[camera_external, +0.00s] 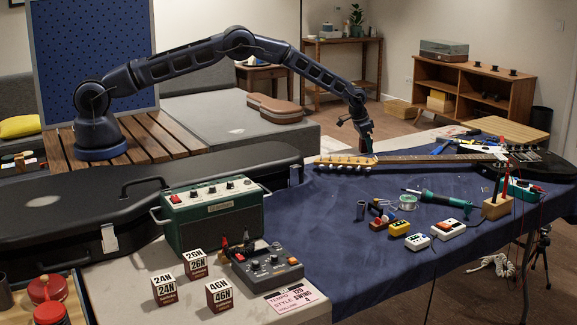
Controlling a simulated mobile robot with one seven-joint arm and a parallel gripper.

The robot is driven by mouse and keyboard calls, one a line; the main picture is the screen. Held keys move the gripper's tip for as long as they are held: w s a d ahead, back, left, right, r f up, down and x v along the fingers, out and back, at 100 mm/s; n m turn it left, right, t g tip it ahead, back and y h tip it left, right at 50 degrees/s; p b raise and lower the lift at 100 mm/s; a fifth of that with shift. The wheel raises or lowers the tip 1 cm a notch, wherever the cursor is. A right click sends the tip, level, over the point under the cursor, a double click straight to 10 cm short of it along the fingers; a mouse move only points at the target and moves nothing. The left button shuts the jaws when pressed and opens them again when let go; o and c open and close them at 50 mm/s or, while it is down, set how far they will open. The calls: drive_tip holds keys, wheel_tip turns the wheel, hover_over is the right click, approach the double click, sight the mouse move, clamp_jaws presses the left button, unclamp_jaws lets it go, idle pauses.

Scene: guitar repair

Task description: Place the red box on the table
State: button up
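Three small boxes with white labelled tops and dark red lower sides stand on the pale front surface (120,290): the 24N box (165,297), the 26N box (195,270) and the 46N box (219,302). I cannot tell which one is the red box. The table (330,240) has a dark blue cloth. My gripper (367,149) points down over the guitar headstock (345,161) on the table's far side, well away from the boxes. Its fingers are too small to show whether they are open, and I see no box at them.
A green amplifier (212,215) and a grey device (267,267) stand near the boxes. A black guitar case (70,220) lies at left. Small pedals (448,229), a soldering iron (436,198) and a wooden block (497,207) occupy the table's right. The cloth's middle front is clear.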

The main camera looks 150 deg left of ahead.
drive_tip(key=shift+r, duration=0.6)
drive_tip(key=v, duration=1.1)
drive_tip(key=shift+r, duration=0.25)
drive_tip(key=shift+s+d, duration=0.15)
